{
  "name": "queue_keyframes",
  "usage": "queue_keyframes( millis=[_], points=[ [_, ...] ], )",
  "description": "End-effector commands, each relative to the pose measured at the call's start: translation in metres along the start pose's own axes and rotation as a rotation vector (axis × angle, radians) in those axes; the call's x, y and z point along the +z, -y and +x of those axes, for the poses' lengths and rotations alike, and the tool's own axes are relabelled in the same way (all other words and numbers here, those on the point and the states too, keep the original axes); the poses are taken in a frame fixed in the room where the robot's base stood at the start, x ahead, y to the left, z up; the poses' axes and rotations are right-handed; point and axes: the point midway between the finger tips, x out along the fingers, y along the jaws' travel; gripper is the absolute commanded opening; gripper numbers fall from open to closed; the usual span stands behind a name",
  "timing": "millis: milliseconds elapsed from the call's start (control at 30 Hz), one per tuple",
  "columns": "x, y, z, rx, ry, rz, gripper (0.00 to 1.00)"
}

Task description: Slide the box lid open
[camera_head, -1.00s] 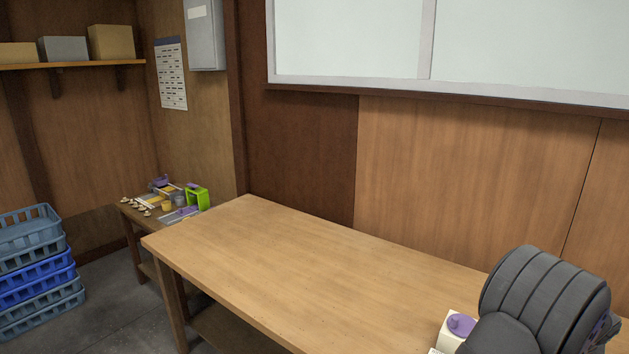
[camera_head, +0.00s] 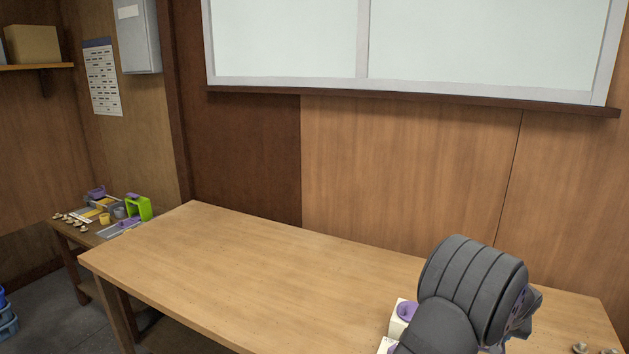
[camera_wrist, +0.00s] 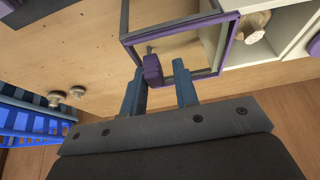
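In the wrist view, the box lid (camera_wrist: 231,43) is a clear panel in a dark frame with a purple edge. A purple knob (camera_wrist: 152,70) stands on its near side. The white box (camera_wrist: 288,22) shows beside it, with compartments and a mushroom (camera_wrist: 254,26) in one. My gripper (camera_wrist: 157,68) has its two blue-grey fingers apart, with the knob between or just beyond the tips. The left finger is close to the knob; contact cannot be told. In the head view, my dark arm hides the gripper and the lid.
The wooden table (camera_head: 240,265) is clear left of my arm. A white block with a purple top (camera_head: 406,311) sits beside my arm. Mushrooms (camera_head: 580,348) lie at the table's right. A side table (camera_head: 85,232) at far left holds small items and a green frame (camera_head: 139,207).

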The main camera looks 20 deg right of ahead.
Motion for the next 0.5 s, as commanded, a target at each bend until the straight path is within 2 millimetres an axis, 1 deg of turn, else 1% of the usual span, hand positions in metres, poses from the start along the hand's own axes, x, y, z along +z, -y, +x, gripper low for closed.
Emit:
queue_keyframes(
  millis=[33,267,367,500],
  points=[
    [0.0021,0.0011,0.0046,-0.002,0.004,0.0,0.27],
    [0.0041,0.0018,0.0073,-0.004,0.009,0.0,0.27],
    [0.0051,0.0022,0.0082,-0.005,0.011,0.0,0.13],
    [0.0062,0.0025,0.0088,-0.005,0.013,0.0,0.13]
  ],
)
